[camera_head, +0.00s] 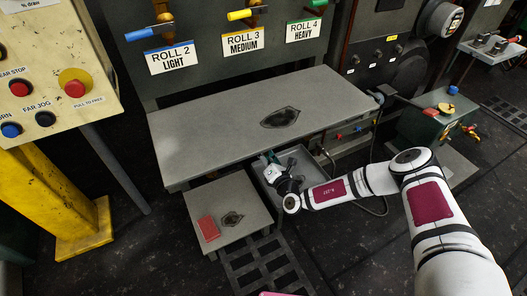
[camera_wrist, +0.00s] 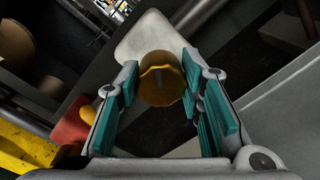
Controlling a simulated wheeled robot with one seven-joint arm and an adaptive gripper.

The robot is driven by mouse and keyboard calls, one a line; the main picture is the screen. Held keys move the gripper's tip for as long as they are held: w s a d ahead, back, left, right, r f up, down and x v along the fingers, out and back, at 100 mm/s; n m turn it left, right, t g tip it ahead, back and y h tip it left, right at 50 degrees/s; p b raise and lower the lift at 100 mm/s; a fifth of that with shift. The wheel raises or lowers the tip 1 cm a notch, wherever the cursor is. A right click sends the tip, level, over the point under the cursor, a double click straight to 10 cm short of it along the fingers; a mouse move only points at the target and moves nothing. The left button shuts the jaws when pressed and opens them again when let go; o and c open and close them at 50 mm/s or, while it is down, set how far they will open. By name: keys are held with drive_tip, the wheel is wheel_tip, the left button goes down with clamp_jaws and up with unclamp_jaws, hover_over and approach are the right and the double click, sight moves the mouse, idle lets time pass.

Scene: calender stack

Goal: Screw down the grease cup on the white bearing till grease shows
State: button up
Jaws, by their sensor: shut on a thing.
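In the wrist view the grease cup (camera_wrist: 160,82) is a round brass-coloured cap with a scalloped edge. It sits between the teal-padded fingers of my gripper (camera_wrist: 160,90), which is shut on it. A pale, rounded block, seemingly the white bearing (camera_wrist: 143,35), lies directly behind the cup. No grease can be made out around the cup. In the head view my gripper (camera_head: 271,172) reaches in beside the front edge of the grey table, above a grey tray. The cup and bearing cannot be told apart there, as my gripper and wrist cover that spot.
The grey table (camera_head: 215,125) has a dark worn patch. A control box (camera_head: 45,60) stands at far left, and a green cabinet (camera_head: 425,125) at right.

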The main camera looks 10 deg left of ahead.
drive_tip(key=shift+m, duration=0.3)
drive_tip(key=o, duration=1.2)
drive_tip(key=shift+s, duration=0.1)
drive_tip(key=v, duration=1.1)
drive_tip(key=shift+s+d, duration=0.3)
